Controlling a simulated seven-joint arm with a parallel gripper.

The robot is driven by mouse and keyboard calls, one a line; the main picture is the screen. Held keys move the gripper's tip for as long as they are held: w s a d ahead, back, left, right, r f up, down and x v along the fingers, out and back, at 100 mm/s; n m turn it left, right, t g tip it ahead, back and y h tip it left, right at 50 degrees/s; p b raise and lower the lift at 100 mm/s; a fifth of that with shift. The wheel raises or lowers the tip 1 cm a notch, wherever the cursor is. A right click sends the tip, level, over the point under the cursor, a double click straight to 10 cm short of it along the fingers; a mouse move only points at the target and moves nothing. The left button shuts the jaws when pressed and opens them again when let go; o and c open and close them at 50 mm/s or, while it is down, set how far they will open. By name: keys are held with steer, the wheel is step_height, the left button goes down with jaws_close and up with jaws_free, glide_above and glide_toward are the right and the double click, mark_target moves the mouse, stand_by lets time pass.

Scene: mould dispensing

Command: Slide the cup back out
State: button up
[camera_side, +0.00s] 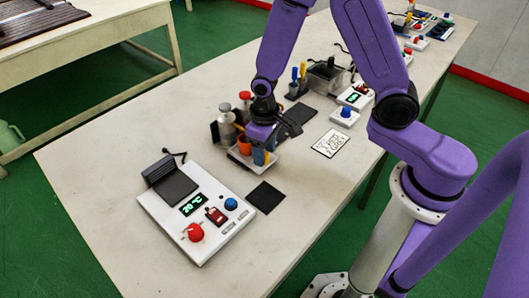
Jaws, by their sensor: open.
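My purple gripper (262,134) points down at the near side of a small bottle rack, around the middle of the table. It is open; its fingertips are small and partly lost among the things there. An orange object (244,147), perhaps the cup, shows just left of the fingers on the rack's white base (268,168). A blue piece (258,157) sits right below the gripper; I cannot tell whether it is a cup or a finger part. Whether the gripper touches either one is unclear.
A grey bottle (227,128) and a red-capped bottle (245,100) stand beside the gripper. A white control box (197,215) with a red knob is at front left. A black mat (265,197) and a printed card (330,143) lie nearby. The table's (90,165) left side is clear.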

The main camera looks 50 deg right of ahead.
steer(key=shift+f, duration=0.6)
jaws_close()
steer(key=shift+d, duration=0.1)
steer(key=d, duration=2.5)
steer(key=shift+d, duration=0.25)
jaws_free()
